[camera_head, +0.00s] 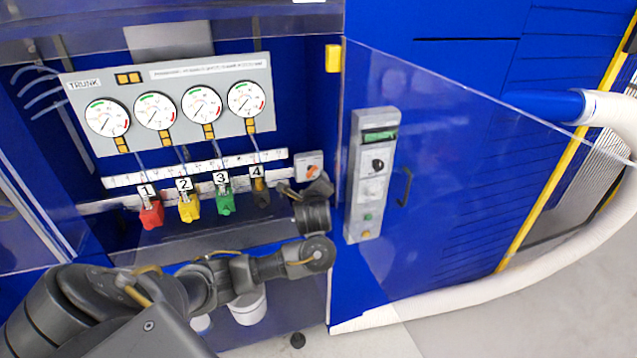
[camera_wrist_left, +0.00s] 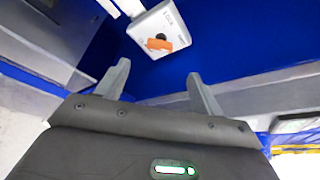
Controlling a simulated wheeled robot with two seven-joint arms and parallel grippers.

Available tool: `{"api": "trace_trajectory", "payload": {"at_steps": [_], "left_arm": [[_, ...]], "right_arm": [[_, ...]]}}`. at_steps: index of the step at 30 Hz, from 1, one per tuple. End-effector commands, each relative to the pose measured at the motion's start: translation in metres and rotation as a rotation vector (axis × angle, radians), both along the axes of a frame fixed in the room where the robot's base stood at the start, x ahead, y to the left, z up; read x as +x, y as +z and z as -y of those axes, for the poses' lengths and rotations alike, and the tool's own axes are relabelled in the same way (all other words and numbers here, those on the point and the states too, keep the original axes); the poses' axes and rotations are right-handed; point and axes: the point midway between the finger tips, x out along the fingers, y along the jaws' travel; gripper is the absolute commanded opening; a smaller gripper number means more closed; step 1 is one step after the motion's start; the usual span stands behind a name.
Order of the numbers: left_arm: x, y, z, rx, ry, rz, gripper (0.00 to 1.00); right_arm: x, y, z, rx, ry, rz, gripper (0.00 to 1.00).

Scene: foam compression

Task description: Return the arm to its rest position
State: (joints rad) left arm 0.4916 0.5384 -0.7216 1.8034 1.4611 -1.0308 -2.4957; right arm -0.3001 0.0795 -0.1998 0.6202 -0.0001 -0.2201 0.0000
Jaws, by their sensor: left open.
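My left arm comes in from the lower left in the head view and reaches across the front of the blue machine. My left gripper (camera_head: 288,186) is at the right end of the row of coloured valves, just below a small white box with an orange knob (camera_head: 311,171). In the left wrist view, my left gripper (camera_wrist_left: 160,85) has its two fingers spread apart with nothing between them. The white box with its orange knob (camera_wrist_left: 160,44) shows beyond the fingertips, apart from them. My right gripper is not in view.
A gauge panel (camera_head: 175,98) with several dials is above red (camera_head: 152,214), yellow (camera_head: 189,208) and green (camera_head: 224,203) valves. A grey control box (camera_head: 371,175) is on the blue panel at right. A clear door edge and a white hose (camera_head: 540,285) are further right.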

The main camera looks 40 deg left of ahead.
Motion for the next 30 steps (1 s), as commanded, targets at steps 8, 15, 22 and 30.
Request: {"api": "trace_trajectory", "payload": {"at_steps": [8,15,22,30], "left_arm": [[0.0,-0.001,0.001,-0.005,-0.003,0.0,0.67],[-0.026,-0.064,0.058,-0.332,-0.057,0.004,0.67],[-0.121,-0.15,0.15,-0.977,0.084,-0.044,0.67],[-0.243,-0.186,0.198,-1.412,0.494,-0.083,0.67]], "right_arm": [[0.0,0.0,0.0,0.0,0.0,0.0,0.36],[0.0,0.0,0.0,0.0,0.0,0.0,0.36],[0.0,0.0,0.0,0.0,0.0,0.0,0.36],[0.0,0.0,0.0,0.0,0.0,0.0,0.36]]}}
